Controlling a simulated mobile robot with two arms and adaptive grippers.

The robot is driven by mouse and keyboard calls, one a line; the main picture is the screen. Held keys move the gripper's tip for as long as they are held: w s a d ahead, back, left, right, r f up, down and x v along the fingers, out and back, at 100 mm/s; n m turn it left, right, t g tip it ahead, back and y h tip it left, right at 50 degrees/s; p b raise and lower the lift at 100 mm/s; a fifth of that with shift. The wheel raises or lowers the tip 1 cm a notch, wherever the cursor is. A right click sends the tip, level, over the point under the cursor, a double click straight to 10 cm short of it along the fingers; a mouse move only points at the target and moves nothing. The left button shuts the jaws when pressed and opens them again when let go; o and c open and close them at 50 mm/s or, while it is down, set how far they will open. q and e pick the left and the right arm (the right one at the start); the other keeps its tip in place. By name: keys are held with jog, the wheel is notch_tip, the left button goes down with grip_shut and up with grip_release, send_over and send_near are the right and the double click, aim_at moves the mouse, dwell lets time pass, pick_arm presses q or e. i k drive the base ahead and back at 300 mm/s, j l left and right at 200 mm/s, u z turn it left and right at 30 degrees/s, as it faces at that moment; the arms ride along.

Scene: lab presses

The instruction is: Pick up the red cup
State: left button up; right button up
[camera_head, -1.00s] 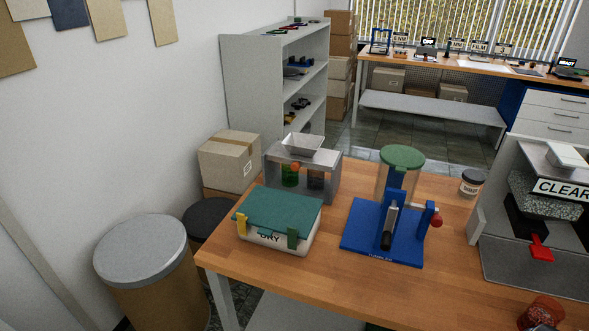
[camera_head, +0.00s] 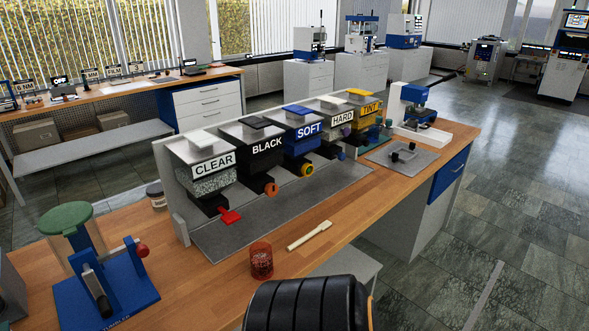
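The red cup (camera_head: 261,260) is a see-through red tumbler. It stands upright on the wooden table near its front edge, in front of the dispenser row's grey tray. Small dark bits seem to show in or on it; I cannot tell what they are. Neither of my grippers shows in the head view, and nothing touches the cup.
The dispensers marked CLEAR (camera_head: 213,163), BLACK, SOFT, HARD and TINT stand behind the cup. A pale spatula (camera_head: 310,236) lies to its right.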

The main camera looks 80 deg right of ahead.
aim_at(260, 253)
jog(key=z, duration=2.3)
